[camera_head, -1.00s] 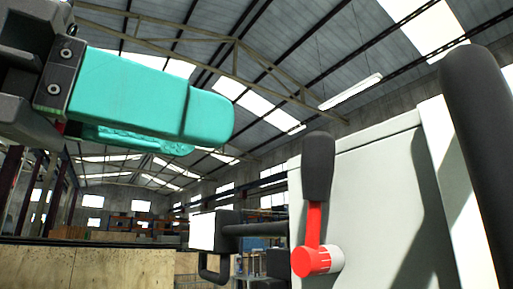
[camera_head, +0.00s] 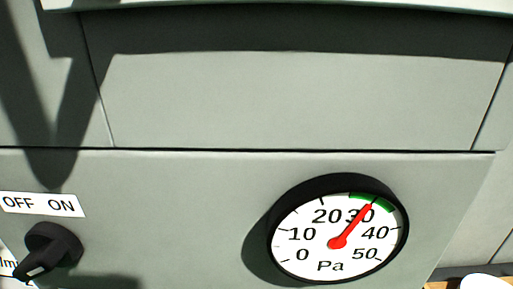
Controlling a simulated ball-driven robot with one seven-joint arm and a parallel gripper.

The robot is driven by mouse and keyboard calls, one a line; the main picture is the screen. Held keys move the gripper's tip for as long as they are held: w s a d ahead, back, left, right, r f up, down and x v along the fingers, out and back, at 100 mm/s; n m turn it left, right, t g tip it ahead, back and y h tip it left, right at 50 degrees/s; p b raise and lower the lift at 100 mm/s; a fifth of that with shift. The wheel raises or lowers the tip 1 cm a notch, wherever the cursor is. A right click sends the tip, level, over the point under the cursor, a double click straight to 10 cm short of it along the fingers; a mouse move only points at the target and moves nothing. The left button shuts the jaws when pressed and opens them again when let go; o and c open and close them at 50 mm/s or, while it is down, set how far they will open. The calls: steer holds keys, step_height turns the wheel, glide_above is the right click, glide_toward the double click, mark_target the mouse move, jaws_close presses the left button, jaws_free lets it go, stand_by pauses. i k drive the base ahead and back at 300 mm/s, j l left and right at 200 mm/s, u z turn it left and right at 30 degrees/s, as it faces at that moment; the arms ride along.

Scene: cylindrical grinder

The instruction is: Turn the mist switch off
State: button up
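A black rotary switch (camera_head: 52,250) is at the lower left of the grey-green panel in the head view. Its handle lies aslant, with a small white mark at its lower-left end. A white label (camera_head: 40,204) reading "OFF" on the left and "ON" on the right sits just above it. Another label, cut off by the left edge, shows only "Im", so I cannot tell whether this is the mist switch. My gripper is out of view.
A round gauge (camera_head: 302,236) in Pa, with a black rim, is right of the switch; its red needle points a little past 30, toward a green band. The flat panel (camera_head: 290,100) above is bare. A white rounded thing (camera_head: 486,282) shows at the lower right corner.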

mark_target(50, 245)
steer(key=k+j, duration=0.1)
steer(key=k, duration=0.9)
